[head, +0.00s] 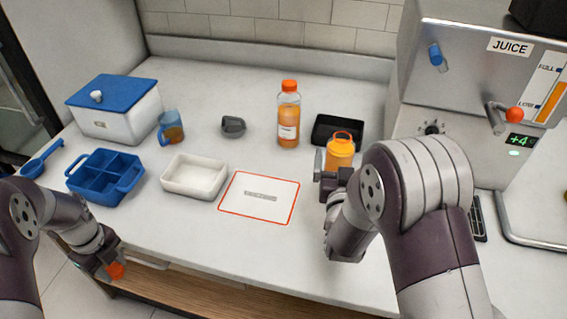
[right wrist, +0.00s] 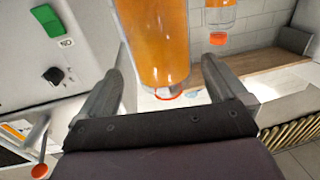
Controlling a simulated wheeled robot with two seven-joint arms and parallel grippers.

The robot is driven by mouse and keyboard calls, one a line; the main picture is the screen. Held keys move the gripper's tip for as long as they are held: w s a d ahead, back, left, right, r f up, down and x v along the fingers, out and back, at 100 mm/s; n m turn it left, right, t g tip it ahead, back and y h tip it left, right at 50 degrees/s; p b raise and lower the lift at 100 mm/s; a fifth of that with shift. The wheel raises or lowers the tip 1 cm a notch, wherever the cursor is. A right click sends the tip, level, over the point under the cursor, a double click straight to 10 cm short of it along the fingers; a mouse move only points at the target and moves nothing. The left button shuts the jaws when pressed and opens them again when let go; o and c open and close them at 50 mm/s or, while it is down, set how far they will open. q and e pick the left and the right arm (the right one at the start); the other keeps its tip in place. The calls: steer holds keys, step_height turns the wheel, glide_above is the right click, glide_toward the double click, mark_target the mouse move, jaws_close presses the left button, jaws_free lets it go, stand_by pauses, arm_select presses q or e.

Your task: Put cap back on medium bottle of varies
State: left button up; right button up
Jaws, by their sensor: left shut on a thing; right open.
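The medium bottle (head: 340,152) of orange juice stands on the counter in front of the black tray, with an orange ring at its neck and no cap seen on it. My right gripper (head: 337,174) is open at the bottle. In the right wrist view, which looks upside down, the bottle (right wrist: 155,40) shows between the two spread fingers (right wrist: 163,92); I cannot tell whether they touch it. My left gripper (head: 114,268) is shut on an orange cap (head: 116,271), low at the counter's front left edge, far from the bottle.
A taller bottle with an orange cap (head: 288,115) stands left of the black tray (head: 322,123). The juicer (head: 460,100) fills the right. A red-bordered mat (head: 240,215), white tray (head: 174,186), blue caddy (head: 125,192), jug (head: 166,134) and lidded box (head: 140,118) lie left. The front middle counter is clear.

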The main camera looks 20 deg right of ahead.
steer(key=x, duration=0.5)
steer(key=shift+w+a+f, duration=0.1)
steer(key=shift+w+f, duration=0.1)
jaws_close()
